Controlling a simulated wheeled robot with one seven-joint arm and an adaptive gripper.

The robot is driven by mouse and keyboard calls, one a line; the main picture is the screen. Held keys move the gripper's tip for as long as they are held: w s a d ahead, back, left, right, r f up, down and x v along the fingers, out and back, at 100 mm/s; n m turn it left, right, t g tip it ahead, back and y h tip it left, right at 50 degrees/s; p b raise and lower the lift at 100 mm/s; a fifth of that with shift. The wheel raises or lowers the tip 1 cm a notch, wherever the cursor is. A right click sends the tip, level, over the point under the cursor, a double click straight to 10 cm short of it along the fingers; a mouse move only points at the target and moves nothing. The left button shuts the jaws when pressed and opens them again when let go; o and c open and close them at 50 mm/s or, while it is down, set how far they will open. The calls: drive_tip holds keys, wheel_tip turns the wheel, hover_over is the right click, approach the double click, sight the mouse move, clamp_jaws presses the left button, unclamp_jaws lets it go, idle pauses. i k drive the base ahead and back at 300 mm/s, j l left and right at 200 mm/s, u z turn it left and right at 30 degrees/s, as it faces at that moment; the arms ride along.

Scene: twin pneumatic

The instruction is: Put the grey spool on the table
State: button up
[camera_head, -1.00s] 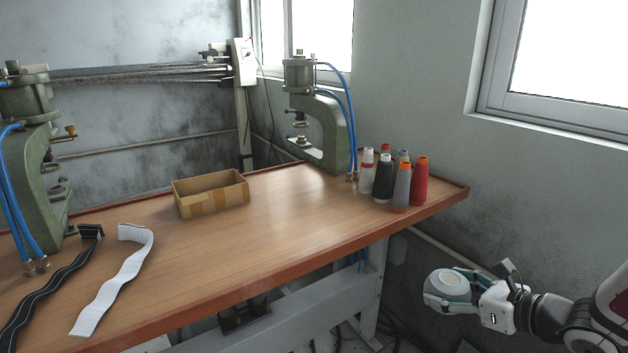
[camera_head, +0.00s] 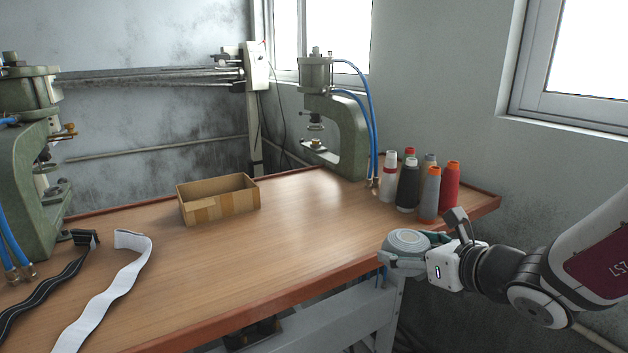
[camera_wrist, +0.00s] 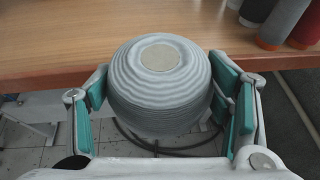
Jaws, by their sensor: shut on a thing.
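The grey spool (camera_head: 407,240) is a round, ridged grey body with a flat pale disc on top. It is upright in my gripper (camera_head: 402,254). In the wrist view the spool (camera_wrist: 160,85) sits between the green-padded fingers of my gripper (camera_wrist: 162,100), which is shut on it. The table (camera_head: 290,245) has a brown wooden top with a reddish edge. The spool is at the table's front right edge. In the wrist view the table edge (camera_wrist: 50,78) passes behind the spool, with floor visible below it.
Several thread cones, such as a dark one (camera_head: 408,186) and an orange-topped grey one (camera_head: 429,196), stand at the table's right end. A cardboard box (camera_head: 218,206), green presses (camera_head: 348,130) and black and white straps (camera_head: 108,290) are also on it. The middle front is clear.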

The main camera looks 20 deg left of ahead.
sight(317, 179)
drive_tip(key=i+j, duration=0.3)
drive_tip(key=j, duration=0.15)
drive_tip(key=i+j, duration=0.3)
drive_tip(key=j, duration=0.15)
drive_tip(key=i+j, duration=0.3)
drive_tip(key=j, duration=0.15)
